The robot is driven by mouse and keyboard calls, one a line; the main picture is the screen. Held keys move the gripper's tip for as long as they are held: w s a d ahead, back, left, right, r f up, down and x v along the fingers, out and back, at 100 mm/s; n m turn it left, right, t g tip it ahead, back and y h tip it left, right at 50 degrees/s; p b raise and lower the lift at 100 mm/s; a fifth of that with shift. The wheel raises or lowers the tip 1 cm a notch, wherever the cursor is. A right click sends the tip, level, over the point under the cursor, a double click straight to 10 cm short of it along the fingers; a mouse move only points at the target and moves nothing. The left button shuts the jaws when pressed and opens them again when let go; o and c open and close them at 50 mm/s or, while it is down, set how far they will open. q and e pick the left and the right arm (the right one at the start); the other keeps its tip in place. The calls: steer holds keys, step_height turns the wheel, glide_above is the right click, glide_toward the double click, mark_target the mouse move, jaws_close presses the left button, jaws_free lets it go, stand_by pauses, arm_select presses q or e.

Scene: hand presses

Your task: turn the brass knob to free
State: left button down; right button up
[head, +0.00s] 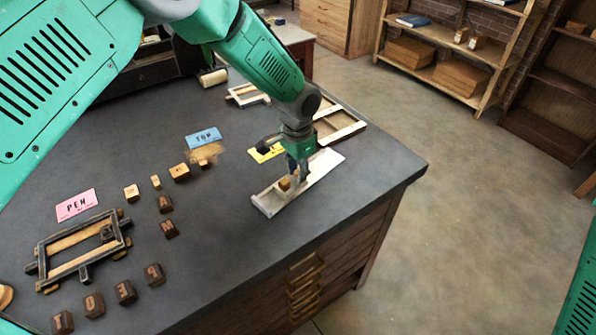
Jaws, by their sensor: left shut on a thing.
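A pale metal composing stick (320,168), a long shallow tray, lies near the right edge of the dark table. The brass knob (285,184) shows as a small golden piece on it, at the fingertips of my left gripper (293,176). My left gripper points down and is shut on the knob; its fingers hide part of it. Which way the knob is turned is too small to tell. My right gripper is out of view.
A yellow card (264,153) and wooden frames (340,124) lie behind the stick. Wooden letter blocks (125,291), a pink card (76,205), a blue card (204,138) and a dark frame (82,249) lie to the left. The table front before the stick is clear.

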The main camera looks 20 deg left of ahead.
arm_select(q)
steer(key=shift+n+b, duration=0.3)
steer(key=shift+n, duration=2.3)
stand_by(0.3)
steer(key=shift+n, duration=2.3)
stand_by(1.1)
steer(key=c, duration=1.4)
jaws_free()
step_height(320, 180, up, 12)
